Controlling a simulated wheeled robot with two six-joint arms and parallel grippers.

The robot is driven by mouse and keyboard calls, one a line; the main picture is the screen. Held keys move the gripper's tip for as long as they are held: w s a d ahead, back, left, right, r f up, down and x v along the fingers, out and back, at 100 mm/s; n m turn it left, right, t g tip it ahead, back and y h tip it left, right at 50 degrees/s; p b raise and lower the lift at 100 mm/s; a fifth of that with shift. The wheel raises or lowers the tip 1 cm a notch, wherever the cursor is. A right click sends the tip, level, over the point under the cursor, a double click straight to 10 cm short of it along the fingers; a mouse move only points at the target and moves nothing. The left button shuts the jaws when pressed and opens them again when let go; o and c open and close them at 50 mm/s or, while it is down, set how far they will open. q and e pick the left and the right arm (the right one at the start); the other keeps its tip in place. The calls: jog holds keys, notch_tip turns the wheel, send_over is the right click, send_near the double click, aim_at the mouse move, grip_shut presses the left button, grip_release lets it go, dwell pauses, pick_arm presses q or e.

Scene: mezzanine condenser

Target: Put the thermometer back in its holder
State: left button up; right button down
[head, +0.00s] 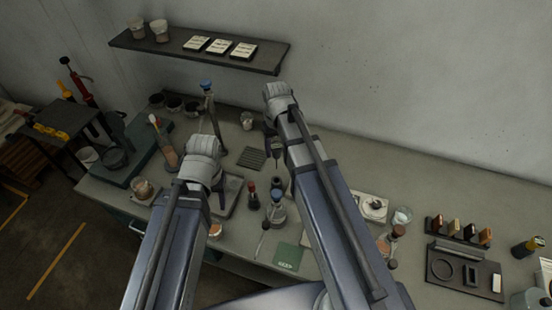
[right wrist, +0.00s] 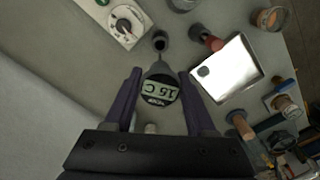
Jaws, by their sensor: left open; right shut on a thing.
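The thermometer has a round dark head with a lit display (right wrist: 158,90) and a thin probe pointing away from the wrist camera. My right gripper (right wrist: 160,84) is shut on its head, one purple finger on each side. A small dark round holder (right wrist: 160,42) with an open top stands just beyond the probe's tip; I cannot tell whether the tip touches it. In the head view the holder (head: 278,184) is on the bench below my right gripper (head: 276,150). My left gripper (head: 212,196) is open over the bench's left part, partly hidden by its own arm.
A white device with a dial (right wrist: 124,22) is on the other side. The bench strip along the wall at right (head: 420,185) is fairly clear.

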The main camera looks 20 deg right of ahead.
aim_at(276, 158)
jog(key=f+b, duration=0.4)
jog(key=f, duration=0.1)
jog(key=shift+w, duration=0.2)
jog(key=shift+s+f+b, duration=0.15)
jog(key=shift+b, duration=0.15)
jog(key=shift+f, duration=0.1)
notch_tip(276, 158, down, 9)
jog(key=b, duration=0.9)
jog(key=shift+c, duration=0.7)
grip_release()
